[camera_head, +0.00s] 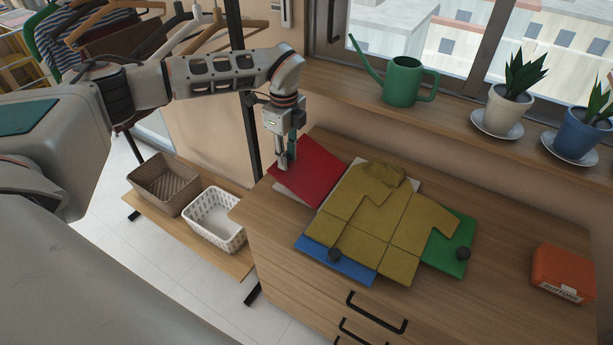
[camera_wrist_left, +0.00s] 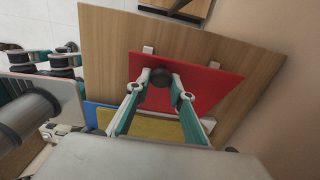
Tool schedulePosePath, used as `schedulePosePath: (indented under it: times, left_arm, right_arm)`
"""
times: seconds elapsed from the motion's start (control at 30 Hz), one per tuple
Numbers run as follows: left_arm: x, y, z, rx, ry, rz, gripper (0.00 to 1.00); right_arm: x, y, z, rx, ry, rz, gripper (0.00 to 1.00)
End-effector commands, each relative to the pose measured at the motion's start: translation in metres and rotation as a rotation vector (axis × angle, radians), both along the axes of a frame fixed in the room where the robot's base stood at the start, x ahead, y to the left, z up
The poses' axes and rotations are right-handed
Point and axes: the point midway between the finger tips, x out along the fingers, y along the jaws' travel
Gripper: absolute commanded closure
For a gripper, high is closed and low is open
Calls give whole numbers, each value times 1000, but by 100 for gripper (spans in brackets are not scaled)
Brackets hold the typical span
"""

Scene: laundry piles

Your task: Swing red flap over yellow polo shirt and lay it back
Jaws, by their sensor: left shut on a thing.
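The yellow polo shirt (camera_head: 385,225) lies spread over the folding board on the dresser top, its collar toward the window. The red flap (camera_head: 315,172) extends from the board's left side with no cloth on it. It also shows in the left wrist view (camera_wrist_left: 205,88). My left gripper (camera_head: 285,163) is over the red flap, shut on its dark round knob (camera_wrist_left: 160,77). I cannot tell whether the flap lies fully flat. In the wrist view the shirt (camera_wrist_left: 150,125) shows partly between the fingers.
A blue flap (camera_head: 345,268) and a green flap (camera_head: 461,232), each with a dark knob, stick out under the shirt. An orange buttons box (camera_head: 562,272) stands at right. A green watering can (camera_head: 402,82) and potted plants stand on the sill. Baskets (camera_head: 212,220) sit below left.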

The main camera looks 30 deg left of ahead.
Motion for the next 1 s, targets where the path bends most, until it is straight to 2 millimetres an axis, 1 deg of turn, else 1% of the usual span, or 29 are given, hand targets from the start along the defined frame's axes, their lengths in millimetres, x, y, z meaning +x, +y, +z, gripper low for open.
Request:
schedulePosePath:
  times: [0.03,0.2,0.3,0.53,0.63,0.77,0.9,1.0]
  left_arm:
    - [0,6,-9,-9,3,4,86]
    - [1,16,-27,-54,6,3,86]
    - [1,17,-29,-67,5,2,86]
    - [2,17,-27,-68,4,1,86]
    - [1,18,-31,-74,6,2,86]
    - [1,22,-45,-97,11,2,86]
    - [1,26,-62,-136,16,3,86]
    - [1,28,-68,-154,14,1,86]
  right_arm:
    - [-1,0,-6,0,3,0,60]
    - [-4,0,-17,0,11,0,60]
    - [-5,0,-19,-1,13,0,60]
    - [-4,0,-18,-1,13,0,60]
    - [-5,0,-20,-1,13,0,60]
    - [-6,0,-26,0,16,0,60]
    - [-9,0,-37,1,24,0,60]
    - [-10,0,-41,1,28,0,60]
